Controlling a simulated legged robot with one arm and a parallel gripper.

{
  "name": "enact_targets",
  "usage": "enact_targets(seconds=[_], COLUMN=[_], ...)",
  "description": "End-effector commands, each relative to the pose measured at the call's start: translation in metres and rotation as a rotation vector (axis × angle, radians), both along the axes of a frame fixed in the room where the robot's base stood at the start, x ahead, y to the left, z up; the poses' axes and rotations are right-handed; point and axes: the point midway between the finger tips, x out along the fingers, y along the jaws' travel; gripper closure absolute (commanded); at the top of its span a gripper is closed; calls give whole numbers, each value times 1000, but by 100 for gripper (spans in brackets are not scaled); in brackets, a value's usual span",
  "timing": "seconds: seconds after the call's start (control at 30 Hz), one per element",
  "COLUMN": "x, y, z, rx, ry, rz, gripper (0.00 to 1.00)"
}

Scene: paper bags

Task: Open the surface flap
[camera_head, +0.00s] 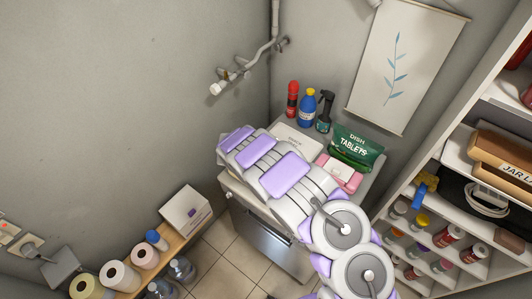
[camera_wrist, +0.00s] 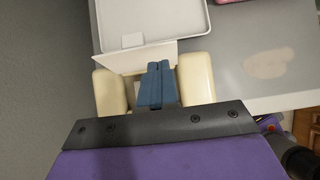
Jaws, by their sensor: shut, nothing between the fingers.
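A white box (camera_wrist: 165,18) with a raised rim lies at the top of the wrist view. A white flap (camera_wrist: 125,60) runs along its near edge, with a small pale tab just beyond it. My gripper (camera_wrist: 158,66) has its blue fingers together, with nothing between them. Their tips overlap the flap's near side in the picture; I cannot tell if they touch it. In the head view a white box (camera_head: 297,138) with lettering lies on the counter top, partly hidden by my arm. My fingertips are hidden there.
Behind the box stand a red bottle (camera_head: 292,100), a blue bottle (camera_head: 307,108) and a dark spray bottle (camera_head: 325,110). A green tablets bag (camera_head: 356,148) and a pink item (camera_head: 342,172) lie to the right. A pipe (camera_head: 245,72) runs along the wall. Shelves stand at right.

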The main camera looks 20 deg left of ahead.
Motion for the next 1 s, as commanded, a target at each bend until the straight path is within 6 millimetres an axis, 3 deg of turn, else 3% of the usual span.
enact_targets(seconds=[0.6,1.0], x=[-48,-54], y=[16,22], z=[78,85], rx=[5,0], ry=[-2,0], rz=[1,-3], gripper=[100,100])
